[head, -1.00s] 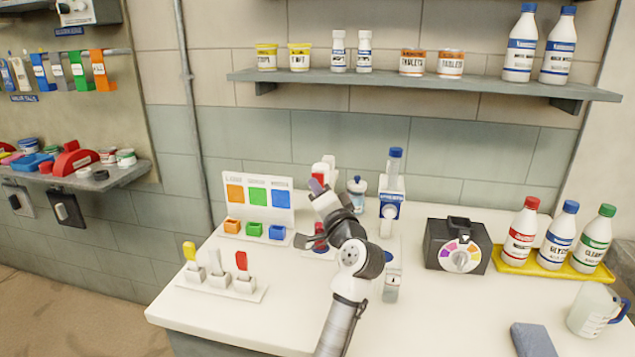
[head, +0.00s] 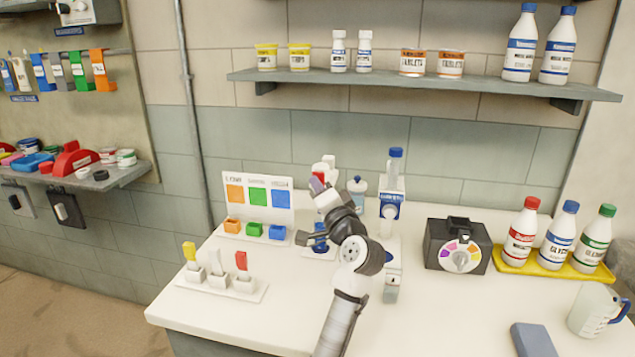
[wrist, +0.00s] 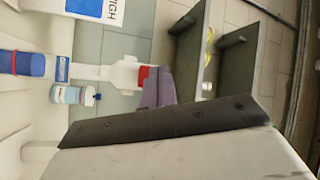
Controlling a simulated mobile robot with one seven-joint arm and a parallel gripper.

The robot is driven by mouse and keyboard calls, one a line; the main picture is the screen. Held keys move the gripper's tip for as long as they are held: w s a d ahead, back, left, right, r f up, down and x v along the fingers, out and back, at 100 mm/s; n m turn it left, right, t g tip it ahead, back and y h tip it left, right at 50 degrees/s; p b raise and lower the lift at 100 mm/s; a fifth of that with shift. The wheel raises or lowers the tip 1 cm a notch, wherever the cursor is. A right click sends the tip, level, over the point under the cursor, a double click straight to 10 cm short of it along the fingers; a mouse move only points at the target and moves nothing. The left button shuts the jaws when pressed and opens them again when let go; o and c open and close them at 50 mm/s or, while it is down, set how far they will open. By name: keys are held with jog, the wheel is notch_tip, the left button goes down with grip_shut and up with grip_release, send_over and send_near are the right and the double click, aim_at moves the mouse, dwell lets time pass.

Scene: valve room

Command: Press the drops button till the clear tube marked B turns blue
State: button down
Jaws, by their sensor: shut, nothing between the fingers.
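A white dispenser (head: 328,163) stands at the back of the counter, behind my gripper (head: 318,183). In the wrist view its white body (wrist: 122,73) has a red button-like part (wrist: 144,76). My shut gripper's purple fingertips (wrist: 158,90) are right beside that red part; I cannot tell if they touch it. Below the dispenser, a small tube-like vessel (head: 320,242) shows blue, partly hidden by my arm. It also shows blue in the wrist view (wrist: 28,64). Its letter is not readable.
A colour-card board (head: 258,197) with small bins stands left, a tray of three coloured-top sticks (head: 222,286) in front of it. A blue-capped stand (head: 390,205) and a black dial box (head: 458,245) are to the right. Bottles stand on a yellow tray (head: 556,268).

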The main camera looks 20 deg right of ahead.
jog(key=shift+s, duration=0.1)
jog(key=shift+s+a, duration=0.5)
jog(key=shift+s, duration=0.15)
jog(key=s+a, duration=0.1)
jog(key=s, duration=0.1)
jog(key=s+a, duration=0.1)
jog(key=s, duration=0.1)
jog(key=shift+a, duration=0.4)
dwell(0.8)
